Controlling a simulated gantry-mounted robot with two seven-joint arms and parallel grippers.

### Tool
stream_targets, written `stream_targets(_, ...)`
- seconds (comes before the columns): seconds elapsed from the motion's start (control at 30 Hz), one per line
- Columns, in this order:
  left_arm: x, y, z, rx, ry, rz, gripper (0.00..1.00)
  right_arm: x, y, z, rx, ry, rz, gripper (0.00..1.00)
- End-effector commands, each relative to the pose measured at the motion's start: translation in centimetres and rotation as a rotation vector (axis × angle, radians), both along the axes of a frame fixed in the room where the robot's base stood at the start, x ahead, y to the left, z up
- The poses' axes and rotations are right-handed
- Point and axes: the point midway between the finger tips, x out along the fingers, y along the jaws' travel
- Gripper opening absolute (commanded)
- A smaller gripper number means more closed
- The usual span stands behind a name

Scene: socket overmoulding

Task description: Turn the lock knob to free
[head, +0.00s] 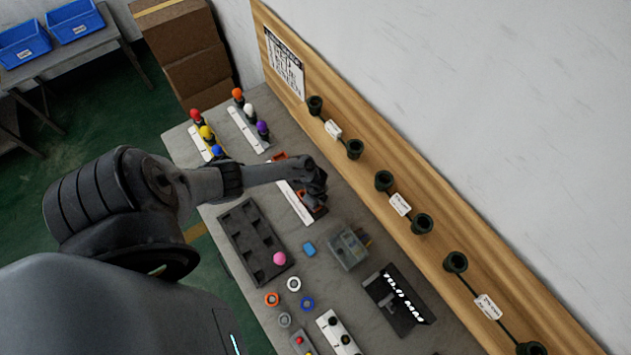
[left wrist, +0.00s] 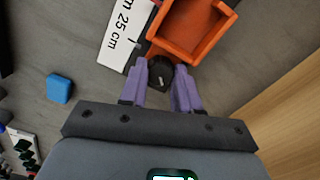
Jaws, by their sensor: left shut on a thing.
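A black lock knob (left wrist: 160,74) with a small light mark on top sits beside an orange open box (left wrist: 211,28) in the left wrist view. My left gripper (left wrist: 161,86) has its two purple fingers on either side of the knob and is shut on it. In the head view my left gripper (head: 314,186) is over the orange and dark fixture (head: 307,199) and hides the knob. My right gripper is in neither view.
A white ruler strip (left wrist: 122,32) marked 25 cm lies beside the orange box. A blue block (left wrist: 60,88) lies on the bench nearby. A dark slotted tray (head: 248,237) and a clear box (head: 347,249) are nearby. A wooden rail (head: 403,185) with dark cups lines the wall.

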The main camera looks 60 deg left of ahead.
Motion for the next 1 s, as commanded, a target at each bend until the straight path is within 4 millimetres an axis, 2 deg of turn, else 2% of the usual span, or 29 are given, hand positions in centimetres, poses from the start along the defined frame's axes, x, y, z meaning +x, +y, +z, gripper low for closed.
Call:
stream_targets(0.63, 0.03, -0.04, 0.01, -0.001, 0.000, 0.057, 0.01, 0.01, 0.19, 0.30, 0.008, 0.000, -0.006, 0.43)
stream_targets(0.67, 0.03, -0.04, 0.01, -0.001, 0.000, 0.057, 0.36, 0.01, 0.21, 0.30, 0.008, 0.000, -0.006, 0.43)
stream_targets(0.7, 0.03, -0.04, 0.01, -0.001, 0.000, 0.057, 0.42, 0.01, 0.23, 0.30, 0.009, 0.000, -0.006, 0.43)
stream_targets(1.0, 0.03, -0.02, 0.09, -0.001, 0.000, 0.057, 0.42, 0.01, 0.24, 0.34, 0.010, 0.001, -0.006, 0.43)
